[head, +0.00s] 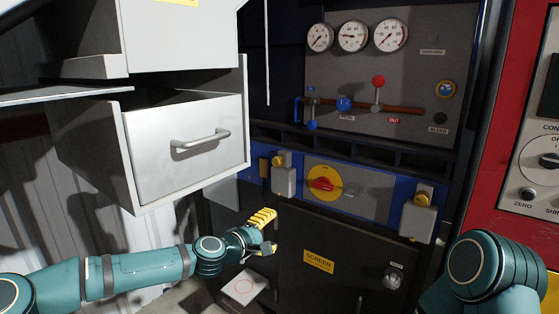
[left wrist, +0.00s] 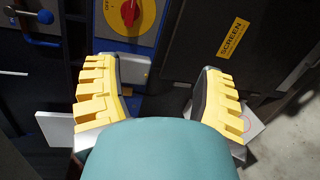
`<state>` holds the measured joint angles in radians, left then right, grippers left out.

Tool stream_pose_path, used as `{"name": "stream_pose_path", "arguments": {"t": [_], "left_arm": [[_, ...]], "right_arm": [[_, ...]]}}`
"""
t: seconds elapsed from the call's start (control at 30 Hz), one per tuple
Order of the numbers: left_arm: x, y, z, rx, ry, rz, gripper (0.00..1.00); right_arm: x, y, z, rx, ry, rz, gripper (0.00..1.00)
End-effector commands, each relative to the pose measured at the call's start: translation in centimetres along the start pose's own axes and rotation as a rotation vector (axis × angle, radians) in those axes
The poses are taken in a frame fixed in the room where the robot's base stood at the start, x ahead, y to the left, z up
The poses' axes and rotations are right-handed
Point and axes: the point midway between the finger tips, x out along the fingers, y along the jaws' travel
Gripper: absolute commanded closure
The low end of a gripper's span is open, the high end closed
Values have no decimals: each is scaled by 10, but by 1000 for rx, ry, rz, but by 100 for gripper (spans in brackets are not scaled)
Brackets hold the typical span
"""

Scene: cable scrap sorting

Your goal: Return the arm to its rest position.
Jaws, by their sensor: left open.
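My left gripper (head: 265,232) is in front of the dark machine cabinet, left of its yellow SCREEN label (head: 319,261). In the left wrist view the left gripper (left wrist: 165,95) has its two yellow fingers wide apart with nothing between them. My left arm reaches in from the left edge, low in the head view. My right arm shows only as a teal link at the lower right; its gripper is outside the frame.
A drawer (head: 188,165) with a bar handle stands out above my left arm. A red rotary switch (head: 322,184) on a yellow plate, latches (head: 283,178), gauges (head: 352,36) and valve levers are on the machine. A red cabinet (head: 510,120) stands right.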

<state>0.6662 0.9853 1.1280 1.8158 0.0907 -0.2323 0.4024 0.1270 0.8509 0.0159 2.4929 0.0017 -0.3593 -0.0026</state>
Motion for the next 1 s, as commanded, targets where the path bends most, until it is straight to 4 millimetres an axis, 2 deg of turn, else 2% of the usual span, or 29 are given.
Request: {"name": "stream_pose_path", "arguments": {"t": [0.03, 0.13, 0.27, 0.4, 0.47, 0.5, 0.6, 0.7, 0.8, 0.9, 1.0], "left_arm": [[4, -26, 16, 36, -24, -53, 31], [4, -83, 42, 118, -66, -166, 31], [-12, -165, 75, 239, -135, -332, 31], [-52, -250, 99, 371, -213, -517, 31], [-76, -283, 106, 427, -250, -598, 31], [-94, -303, 109, 462, -273, -653, 31], [-143, -345, 113, 542, -328, -781, 31], [-186, -372, 114, 601, -370, -883, 31], [-217, -386, 112, 637, -398, -952, 31], [-234, -393, 112, 654, -413, -990, 31], [-241, -395, 111, 660, -417, -1003, 31]], "right_arm": [[0, 0, 0, 0, 0, 0, 30], [0, 0, 0, 1, 0, 0, 30], [0, 0, 0, 0, -1, 0, 30], [0, 0, 0, 1, -1, 0, 30], [0, 0, 0, 1, -1, 0, 30], [0, 0, 0, 1, -1, 0, 30], [0, 0, 0, 0, -1, 0, 30], [0, 0, 0, 0, -1, 0, 30], [0, 0, 0, 0, -1, 0, 30], [0, 0, 0, 0, -1, 0, 30], [0, 0, 0, 0, -1, 0, 30]]}}
